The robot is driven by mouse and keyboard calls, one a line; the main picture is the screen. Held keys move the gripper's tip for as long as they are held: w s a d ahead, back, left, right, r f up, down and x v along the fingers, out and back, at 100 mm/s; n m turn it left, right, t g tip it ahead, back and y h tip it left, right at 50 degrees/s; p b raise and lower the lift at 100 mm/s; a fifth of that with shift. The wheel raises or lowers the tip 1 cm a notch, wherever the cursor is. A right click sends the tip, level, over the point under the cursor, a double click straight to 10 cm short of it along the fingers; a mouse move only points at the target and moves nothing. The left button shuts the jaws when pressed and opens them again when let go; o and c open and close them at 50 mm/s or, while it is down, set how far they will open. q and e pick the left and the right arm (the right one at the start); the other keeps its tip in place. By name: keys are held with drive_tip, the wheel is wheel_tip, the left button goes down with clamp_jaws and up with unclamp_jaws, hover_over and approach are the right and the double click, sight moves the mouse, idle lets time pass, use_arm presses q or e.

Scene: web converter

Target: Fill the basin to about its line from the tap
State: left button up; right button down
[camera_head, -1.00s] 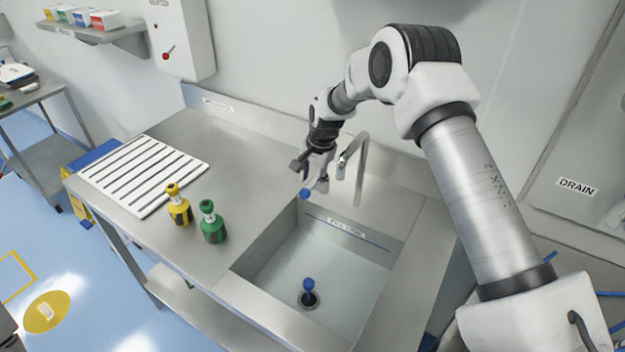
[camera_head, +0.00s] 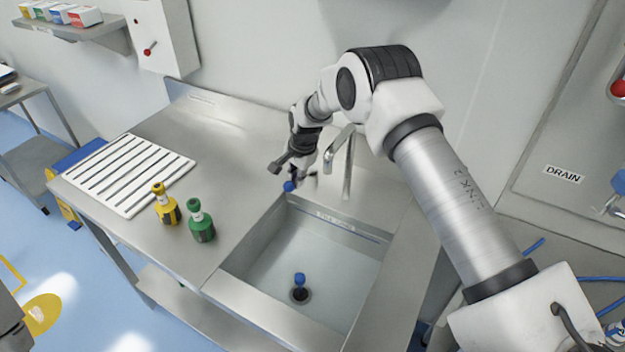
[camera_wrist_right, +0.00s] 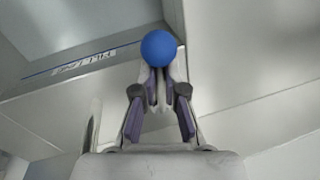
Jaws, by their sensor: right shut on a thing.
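The steel basin (camera_head: 265,242) is sunk in the counter, with a labelled fill line (camera_head: 335,222) on its back wall. I cannot make out a water level or a stream. The tap (camera_head: 348,165) stands behind the basin. A drain plug with a blue knob (camera_head: 299,279) sits upright on the basin floor. My right gripper (camera_head: 303,180) is beside the tap, shut by a blue ball knob (camera_head: 289,186). In the right wrist view the blue knob (camera_wrist_right: 158,48) is at the fingertips (camera_wrist_right: 160,85); what it is attached to is hidden. My left gripper is not in view.
A yellow bottle (camera_head: 166,207) and a green bottle (camera_head: 201,223) stand left of the basin. A white slatted rack (camera_head: 125,175) lies further left. A panel labelled DRAIN (camera_head: 563,174) is at the right. The counter behind the bottles is clear.

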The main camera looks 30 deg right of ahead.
drive_tip(key=w+m, duration=0.1)
drive_tip(key=m, duration=0.1)
drive_tip(key=w+m, duration=0.1)
drive_tip(key=m, duration=0.1)
drive_tip(key=shift+w+a+f+h+b, duration=0.1)
drive_tip(key=shift+w+a+h+b, duration=0.15)
drive_tip(key=shift+a+h+b, duration=0.1)
drive_tip(key=c, duration=1.2)
unclamp_jaws()
drive_tip(key=shift+d, duration=0.1)
drive_tip(key=r, duration=0.4)
drive_tip(key=s+r, duration=0.1)
drive_tip(key=r, duration=0.2)
drive_tip(key=s+r, duration=0.1)
drive_tip(key=r, duration=0.3)
drive_tip(key=shift+d+r, duration=0.2)
drive_tip(key=shift+r, duration=0.1)
